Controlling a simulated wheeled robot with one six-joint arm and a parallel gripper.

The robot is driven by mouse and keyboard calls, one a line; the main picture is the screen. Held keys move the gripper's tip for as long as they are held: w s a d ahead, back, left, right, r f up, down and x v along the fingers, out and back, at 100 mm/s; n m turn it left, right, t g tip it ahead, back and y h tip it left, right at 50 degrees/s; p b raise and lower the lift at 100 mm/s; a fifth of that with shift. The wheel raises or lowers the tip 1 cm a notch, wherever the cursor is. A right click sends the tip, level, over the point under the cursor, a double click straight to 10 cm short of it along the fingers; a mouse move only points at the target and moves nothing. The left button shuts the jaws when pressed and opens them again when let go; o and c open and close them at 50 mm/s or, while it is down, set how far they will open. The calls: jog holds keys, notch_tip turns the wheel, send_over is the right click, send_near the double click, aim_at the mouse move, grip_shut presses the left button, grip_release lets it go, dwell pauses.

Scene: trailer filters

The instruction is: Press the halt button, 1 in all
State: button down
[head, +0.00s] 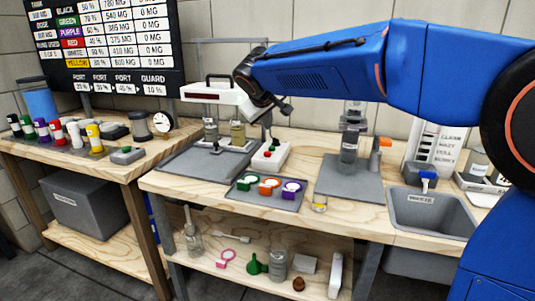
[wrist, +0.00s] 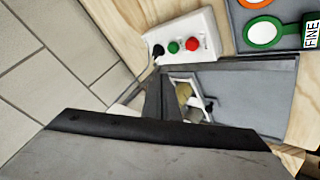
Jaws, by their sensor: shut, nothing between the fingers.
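A white control box (head: 270,156) sits on the bench in the middle of the head view. It also shows at the top of the wrist view (wrist: 205,22), with a red button (wrist: 192,43), a green button (wrist: 173,47) and a black knob (wrist: 158,50). No label on the buttons is readable, so I cannot read which one is halt; the red one looks most like it. My gripper (head: 268,119) is shut and empty, above and behind the box in the head view. In the wrist view its dark fingers (wrist: 155,72) point toward the black knob's end; contact is not visible.
Left of the box is a grey stand with two jars (head: 237,133) and a white top. In front is a tray (head: 262,200) with green, orange and purple rings. A tall grey cylinder stand (head: 349,145) is right. A sink (head: 432,211) lies farther right.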

jog(key=shift+f, duration=3.45)
jog(key=shift+f, duration=0.4)
jog(key=shift+f, duration=0.5)
jog(key=shift+r, duration=0.15)
dwell(0.4)
jog(key=shift+r, duration=0.8)
jog(key=shift+r, duration=2.5)
